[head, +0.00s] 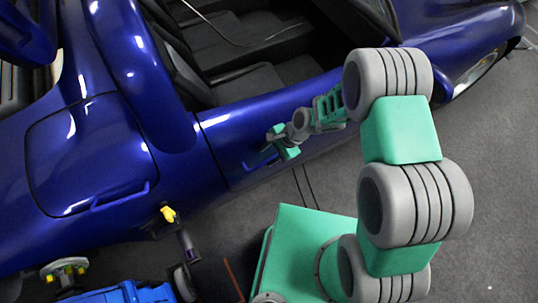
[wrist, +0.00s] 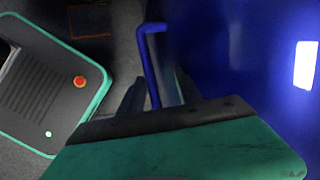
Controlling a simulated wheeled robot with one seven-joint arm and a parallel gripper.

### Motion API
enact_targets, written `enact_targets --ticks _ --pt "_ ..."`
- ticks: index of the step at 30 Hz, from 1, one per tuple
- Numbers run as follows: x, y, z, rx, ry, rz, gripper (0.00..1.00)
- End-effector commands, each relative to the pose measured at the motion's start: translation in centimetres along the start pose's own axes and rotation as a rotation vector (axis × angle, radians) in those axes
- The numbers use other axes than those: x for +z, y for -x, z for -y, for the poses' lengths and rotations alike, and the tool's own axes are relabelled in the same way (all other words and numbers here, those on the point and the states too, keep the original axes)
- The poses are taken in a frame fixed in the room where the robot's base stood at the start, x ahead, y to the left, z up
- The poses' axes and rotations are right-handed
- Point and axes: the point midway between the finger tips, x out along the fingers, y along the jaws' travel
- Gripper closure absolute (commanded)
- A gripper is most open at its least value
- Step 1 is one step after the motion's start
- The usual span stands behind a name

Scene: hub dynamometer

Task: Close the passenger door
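The passenger door (head: 235,125) is a glossy blue panel on the side of a blue open-topped car. It looks close to flush with the body in the head view; I cannot tell whether it is fully latched. My gripper (head: 267,147) is at the outside of the door, near its handle. In the wrist view a bent blue handle bar (wrist: 149,62) reaches down between the two dark fingers of my gripper (wrist: 160,92). The fingers are apart, with a gap beside the bar. The bar's lower end is hidden behind my gripper.
The dark car seats (head: 250,85) lie beyond the door. Another blue handle (head: 125,195) is on the rear body panel. A blue machine (head: 105,294) and a yellow-tipped fitting (head: 168,214) stand at lower left. Grey floor (head: 490,180) is clear at right.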

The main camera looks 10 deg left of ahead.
Motion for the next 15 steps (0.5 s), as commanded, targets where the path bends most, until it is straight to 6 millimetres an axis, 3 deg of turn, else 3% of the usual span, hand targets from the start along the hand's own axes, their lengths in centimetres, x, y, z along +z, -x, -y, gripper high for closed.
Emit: enact_targets --ticks 15 --pt "-0.07 -0.03 -0.22 0.005 -0.002 -0.002 0.64"
